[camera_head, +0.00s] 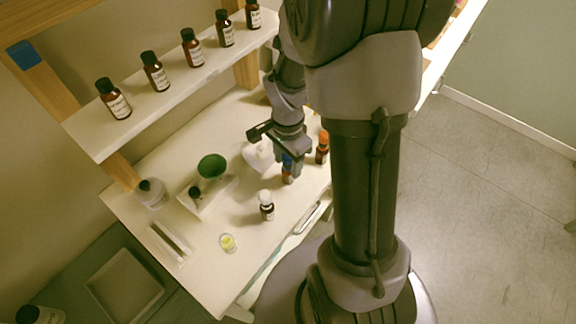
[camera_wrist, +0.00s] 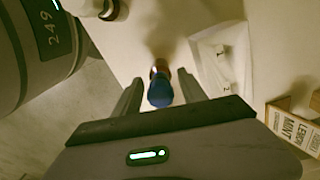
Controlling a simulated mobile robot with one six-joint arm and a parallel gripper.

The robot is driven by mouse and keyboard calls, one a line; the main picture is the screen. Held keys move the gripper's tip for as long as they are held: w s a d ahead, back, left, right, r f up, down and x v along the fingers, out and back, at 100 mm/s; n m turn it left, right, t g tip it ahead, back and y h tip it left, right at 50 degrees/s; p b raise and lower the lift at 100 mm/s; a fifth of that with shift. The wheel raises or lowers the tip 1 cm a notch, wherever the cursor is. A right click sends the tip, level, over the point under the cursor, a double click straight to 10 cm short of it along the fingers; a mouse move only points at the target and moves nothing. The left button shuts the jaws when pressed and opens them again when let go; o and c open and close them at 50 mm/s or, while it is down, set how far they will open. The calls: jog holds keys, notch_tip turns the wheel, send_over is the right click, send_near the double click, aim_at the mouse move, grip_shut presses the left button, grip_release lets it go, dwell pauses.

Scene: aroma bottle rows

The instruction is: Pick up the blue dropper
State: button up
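The blue dropper (camera_wrist: 160,90) shows from above in the wrist view, its blue top between the two fingers of my gripper (camera_wrist: 160,88). There is a visible gap on each side of it, and the fingers are open. In the head view the blue dropper (camera_head: 287,160) sits on a small dark bottle (camera_head: 287,175) on the white table, right at my gripper (camera_head: 290,165). The arm partly hides it there.
An orange-topped bottle (camera_head: 322,147) stands close on the right, and a white-capped bottle (camera_head: 266,206) stands in front. A green bowl (camera_head: 211,166), a glass with yellow liquid (camera_head: 228,243) and a shelf of brown bottles (camera_head: 153,72) are left. A white tray (camera_wrist: 222,60) and labelled boxes (camera_wrist: 292,128) lie right in the wrist view.

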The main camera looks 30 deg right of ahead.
jog(key=c, duration=0.6)
jog(key=shift+o, duration=0.2)
notch_tip(320, 180, up, 10)
jog(key=p, duration=0.4)
